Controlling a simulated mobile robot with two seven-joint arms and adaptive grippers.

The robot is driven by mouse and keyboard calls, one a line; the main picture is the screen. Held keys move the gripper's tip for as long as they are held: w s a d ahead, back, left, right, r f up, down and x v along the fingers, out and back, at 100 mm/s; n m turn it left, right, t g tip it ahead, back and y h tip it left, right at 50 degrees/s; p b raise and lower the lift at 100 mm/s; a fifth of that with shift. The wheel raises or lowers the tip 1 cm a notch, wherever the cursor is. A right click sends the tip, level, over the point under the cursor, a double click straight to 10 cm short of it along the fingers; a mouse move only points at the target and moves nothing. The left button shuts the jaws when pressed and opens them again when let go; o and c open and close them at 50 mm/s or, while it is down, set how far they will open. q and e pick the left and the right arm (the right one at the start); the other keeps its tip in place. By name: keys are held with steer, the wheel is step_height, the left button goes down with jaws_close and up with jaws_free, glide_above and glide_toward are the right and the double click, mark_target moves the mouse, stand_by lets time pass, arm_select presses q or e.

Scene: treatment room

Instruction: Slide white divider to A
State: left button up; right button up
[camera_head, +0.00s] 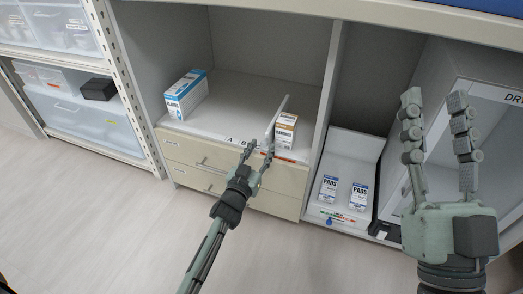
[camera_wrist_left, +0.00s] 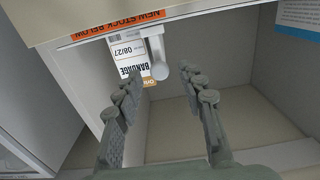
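The white divider (camera_head: 279,113) stands upright on the shelf, its front end at the shelf's edge. In the left wrist view the divider (camera_wrist_left: 155,50) shows its rounded front end, between and just beyond my left fingertips. My left gripper (camera_head: 259,147) is open in front of the divider; its fingers also show spread in the left wrist view (camera_wrist_left: 160,78), with no visible contact. A letter strip (camera_head: 237,140) on the shelf edge shows an A left of the divider; its other letters are hard to read. My right gripper (camera_head: 436,97) is open and empty at the right.
A bandage box (camera_head: 284,131) stands close to the divider's right side. A blue and white box (camera_head: 186,94) stands at the shelf's left. The shelf (camera_head: 238,98) between is clear. A white bin (camera_head: 350,150) with two pads boxes sits right of an upright panel (camera_head: 325,95).

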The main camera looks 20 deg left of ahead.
arm_select(q)
steer(key=shift+w, duration=0.35)
jaws_close()
